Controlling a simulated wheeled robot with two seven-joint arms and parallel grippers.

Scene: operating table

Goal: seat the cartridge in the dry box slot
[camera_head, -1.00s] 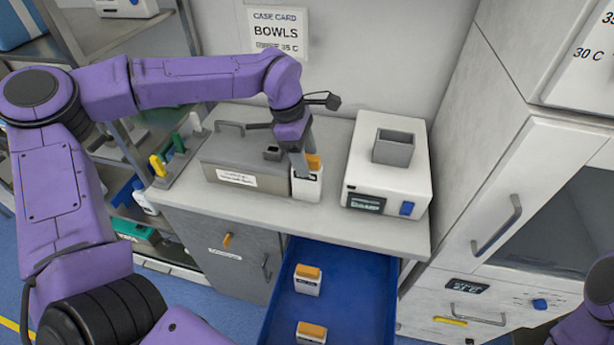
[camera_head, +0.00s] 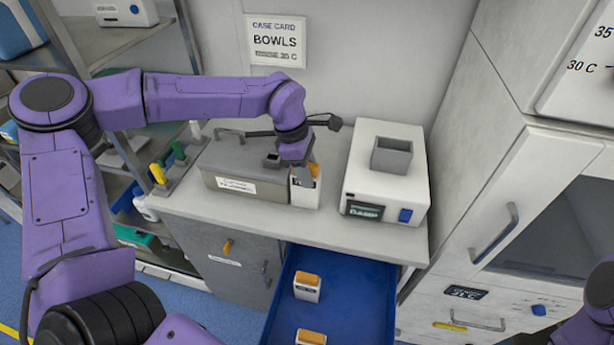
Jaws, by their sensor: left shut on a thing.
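The white cartridge with an orange top (camera_head: 306,193) stands on the counter against the right end of the grey box. My left gripper (camera_head: 304,172) is shut on it from above, and its fingers hide part of the orange top. The white device (camera_head: 362,185) to the right has a grey open-topped slot (camera_head: 391,156), a small dark display that seems to read DAMP and a blue button. The slot's inside looks empty. Only a piece of my right arm shows at the lower right edge; its gripper is out of view.
The grey lidded box (camera_head: 235,170) sits left of the cartridge. An open blue drawer (camera_head: 345,290) below holds two more orange-topped cartridges (camera_head: 307,287). A rack with coloured handles (camera_head: 172,165) stands at the counter's left. A tall white cabinet (camera_head: 500,200) bounds the right.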

